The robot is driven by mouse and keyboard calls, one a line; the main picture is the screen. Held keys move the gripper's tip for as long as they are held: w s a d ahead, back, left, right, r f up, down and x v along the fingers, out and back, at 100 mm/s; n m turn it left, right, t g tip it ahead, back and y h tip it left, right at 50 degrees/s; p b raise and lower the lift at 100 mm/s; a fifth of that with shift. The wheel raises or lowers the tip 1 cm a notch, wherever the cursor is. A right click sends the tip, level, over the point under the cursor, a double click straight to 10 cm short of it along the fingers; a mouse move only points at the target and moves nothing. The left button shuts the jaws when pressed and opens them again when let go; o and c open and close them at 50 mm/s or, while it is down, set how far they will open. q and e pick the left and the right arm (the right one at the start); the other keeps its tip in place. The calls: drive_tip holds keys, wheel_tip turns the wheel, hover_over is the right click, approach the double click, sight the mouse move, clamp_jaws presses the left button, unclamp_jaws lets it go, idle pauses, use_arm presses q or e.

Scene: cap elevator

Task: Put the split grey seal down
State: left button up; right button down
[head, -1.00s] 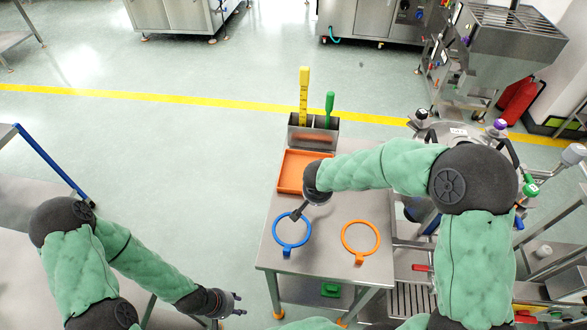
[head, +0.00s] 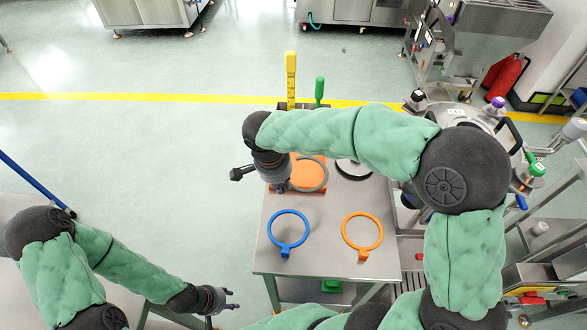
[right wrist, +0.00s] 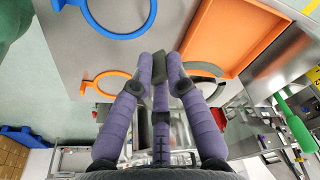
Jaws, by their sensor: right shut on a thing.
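The grey seal (head: 325,175) shows as a curved band above the orange tray in the head view. My right gripper (head: 284,184) is shut on its left side, and the gripper hides that part. In the right wrist view the seal (right wrist: 206,69) shows as dark grey arcs to the right of my shut fingertips (right wrist: 160,68). It appears raised above the tabletop; its exact height is unclear. The orange tray (head: 308,158) lies beneath or just behind it, partly hidden. My left gripper (head: 232,299) is open and empty at the lower left, away from the table.
A blue ring (head: 272,227) and an orange ring (head: 345,230) with tabs lie on the steel table (head: 325,262). A yellow stick (head: 291,75) and a green-handled tool (head: 319,88) stand behind. Bare tabletop lies around the rings.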

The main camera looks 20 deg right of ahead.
drive_tip(key=w+d+f+b, duration=0.1)
drive_tip(key=w+f, duration=0.2)
drive_tip(key=w, duration=0.1)
drive_tip(key=w+d+f+b, duration=0.1)
drive_tip(key=w+f, duration=0.2)
drive_tip(key=w, duration=0.1)
drive_tip(key=w+d+f+b, duration=0.1)
drive_tip(key=w+d+f, duration=0.1)
drive_tip(key=w, duration=0.2)
drive_tip(key=shift+f, duration=0.4)
drive_tip(key=f, duration=0.1)
drive_tip(key=f+b, duration=0.1)
drive_tip(key=f, duration=0.2)
drive_tip(key=shift+w+d+b, duration=0.15)
drive_tip(key=shift+w+b, duration=0.15)
drive_tip(key=shift+b, duration=0.05)
drive_tip(key=shift+f, duration=0.25)
drive_tip(key=c, duration=1.2)
unclamp_jaws()
drive_tip(key=shift+r, duration=0.1)
